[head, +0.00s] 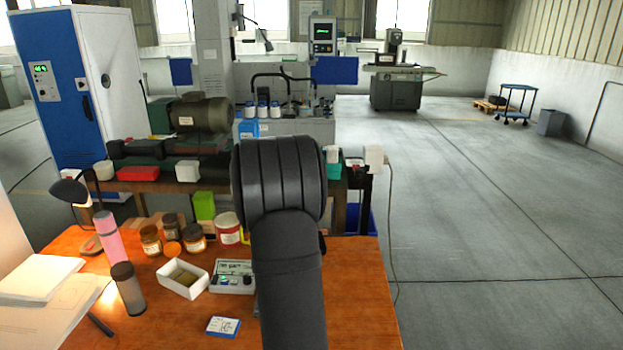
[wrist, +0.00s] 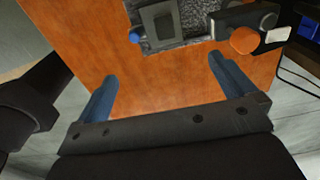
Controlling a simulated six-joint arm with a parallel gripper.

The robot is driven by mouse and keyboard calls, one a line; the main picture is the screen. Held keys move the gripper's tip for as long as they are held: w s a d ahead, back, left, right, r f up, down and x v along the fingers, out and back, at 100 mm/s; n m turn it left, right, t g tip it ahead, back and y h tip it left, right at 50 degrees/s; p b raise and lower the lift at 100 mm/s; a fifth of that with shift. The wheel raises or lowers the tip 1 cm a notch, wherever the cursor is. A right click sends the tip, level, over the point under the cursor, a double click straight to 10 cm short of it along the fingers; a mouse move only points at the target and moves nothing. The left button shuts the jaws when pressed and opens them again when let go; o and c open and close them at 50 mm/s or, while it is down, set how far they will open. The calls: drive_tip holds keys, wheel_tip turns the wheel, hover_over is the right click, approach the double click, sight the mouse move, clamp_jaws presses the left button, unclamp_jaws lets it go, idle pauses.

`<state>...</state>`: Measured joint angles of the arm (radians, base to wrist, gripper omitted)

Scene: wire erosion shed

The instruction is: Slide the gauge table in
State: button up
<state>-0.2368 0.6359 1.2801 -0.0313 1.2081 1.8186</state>
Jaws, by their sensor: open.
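In the wrist view, a grey plate-like fixture (wrist: 160,25), which looks like the gauge table, sits on a speckled grey base (wrist: 195,42) at the top edge. A small blue knob (wrist: 136,38) is at its left side. The fixture is cut off by the frame, so I cannot tell how far in it is. My gripper (wrist: 163,68) is open and empty, its two blue fingers spread and pointing toward the fixture, apart from it. In the head view my arm hides the gripper and the fixture.
A dark box with an orange disc (wrist: 244,40) stands right of the fixture. The orange workbench (head: 355,290) is bare at right. On its left are a white open box (head: 175,284), a small display unit (head: 233,277), several jars, a pink bottle (head: 108,235) and a lamp (head: 68,192).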

drive_tip(key=c, duration=1.1)
drive_tip(key=s+n, duration=0.1)
drive_tip(key=n, duration=0.1)
drive_tip(key=s+n, duration=0.1)
drive_tip(key=n, duration=0.1)
drive_tip(key=s+r+n, duration=0.1)
drive_tip(key=s+n, duration=0.1)
drive_tip(key=shift+d+n, duration=0.15)
drive_tip(key=shift+n, duration=0.25)
drive_tip(key=shift+c, duration=0.3)
drive_tip(key=f, duration=0.5)
drive_tip(key=s+f+n, duration=0.1)
drive_tip(key=f, duration=0.5)
drive_tip(key=f+n, duration=0.1)
drive_tip(key=f, duration=0.5)
drive_tip(key=shift+s+f, duration=0.15)
drive_tip(key=shift+f, duration=0.05)
clamp_jaws()
